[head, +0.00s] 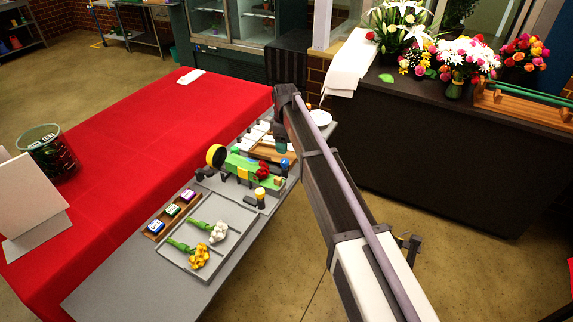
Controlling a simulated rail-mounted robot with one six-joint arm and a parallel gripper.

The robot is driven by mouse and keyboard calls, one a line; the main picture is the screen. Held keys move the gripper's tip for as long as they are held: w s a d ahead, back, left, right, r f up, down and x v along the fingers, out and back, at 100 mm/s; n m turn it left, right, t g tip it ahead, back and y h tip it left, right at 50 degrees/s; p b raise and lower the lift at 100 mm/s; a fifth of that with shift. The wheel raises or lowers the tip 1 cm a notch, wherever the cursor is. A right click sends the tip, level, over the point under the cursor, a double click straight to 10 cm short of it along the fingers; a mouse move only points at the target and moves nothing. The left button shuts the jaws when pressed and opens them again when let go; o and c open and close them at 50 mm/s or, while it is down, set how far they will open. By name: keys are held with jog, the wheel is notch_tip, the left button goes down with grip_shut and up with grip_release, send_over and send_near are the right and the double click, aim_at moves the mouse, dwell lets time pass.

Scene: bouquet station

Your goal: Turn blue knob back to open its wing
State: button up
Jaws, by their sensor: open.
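The blue knob (285,162) is a small round cap at the right end of the bouquet fixture on the grey station. The green fixture (238,165) lies beside it, with red flowers (263,171) close to the knob. The wing that belongs to the blue knob is too small to tell apart, and so is its position.
A yellow-topped post (260,194) stands in front of the fixture, and a large yellow disc (215,156) at its left. A grey tray (222,228) holds white and yellow flowers. Colored blocks sit in a wooden rack (157,228). The red table (130,150) is mostly clear.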

aim_at(285, 160)
notch_tip(285, 160, down, 8)
jog(key=b, duration=0.6)
jog(key=shift+s+r, duration=0.1)
jog(key=shift+r, duration=0.1)
jog(key=shift+c, duration=0.4)
jog(key=c, duration=0.8)
jog(key=shift+c, duration=0.2)
